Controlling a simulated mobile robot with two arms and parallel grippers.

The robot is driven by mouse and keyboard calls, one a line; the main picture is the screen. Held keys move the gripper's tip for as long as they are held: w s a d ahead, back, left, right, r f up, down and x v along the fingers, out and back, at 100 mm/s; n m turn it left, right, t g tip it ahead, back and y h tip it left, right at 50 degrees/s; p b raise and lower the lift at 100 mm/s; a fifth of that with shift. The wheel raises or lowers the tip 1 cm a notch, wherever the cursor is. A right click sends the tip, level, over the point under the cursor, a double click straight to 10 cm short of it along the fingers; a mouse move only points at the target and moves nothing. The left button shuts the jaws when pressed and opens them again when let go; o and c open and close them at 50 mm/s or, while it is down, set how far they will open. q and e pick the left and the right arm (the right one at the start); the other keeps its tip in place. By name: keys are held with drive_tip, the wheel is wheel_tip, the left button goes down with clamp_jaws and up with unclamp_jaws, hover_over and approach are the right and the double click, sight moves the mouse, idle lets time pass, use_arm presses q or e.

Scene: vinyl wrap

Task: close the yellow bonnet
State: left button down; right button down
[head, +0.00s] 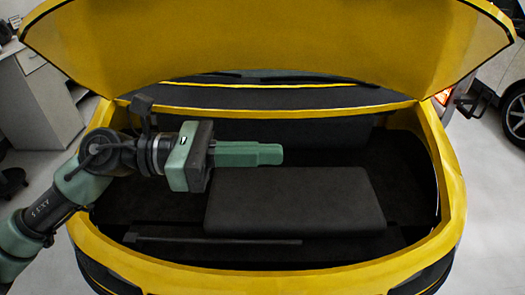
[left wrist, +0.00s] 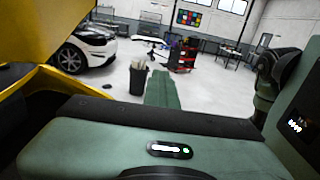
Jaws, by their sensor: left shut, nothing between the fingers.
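The yellow bonnet (head: 265,45) stands raised and open across the top of the head view. Its upper part is cut off by the frame. Below it is the open bay of the yellow car, with a dark raised block (head: 295,200) inside. My left gripper (head: 270,154) reaches in from the left over the bay, below the bonnet and apart from it. Its green fingers are shut together with nothing between them. In the left wrist view the shut fingers (left wrist: 163,88) point away into the room, and yellow bodywork (left wrist: 40,30) shows at the left. My right gripper is not seen.
The yellow rim (head: 448,165) of the bay curves around the opening. A grey cabinet (head: 40,105) stands at the left. A wheel (head: 515,115) of another car shows at the right. A dark bin (left wrist: 138,80) and a white car (left wrist: 90,45) stand on open floor.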

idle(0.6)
use_arm(q)
drive_tip(key=c, duration=1.3)
unclamp_jaws()
drive_tip(key=a+b, duration=0.4)
drive_tip(key=a, duration=0.3)
drive_tip(key=shift+a+b, duration=0.4)
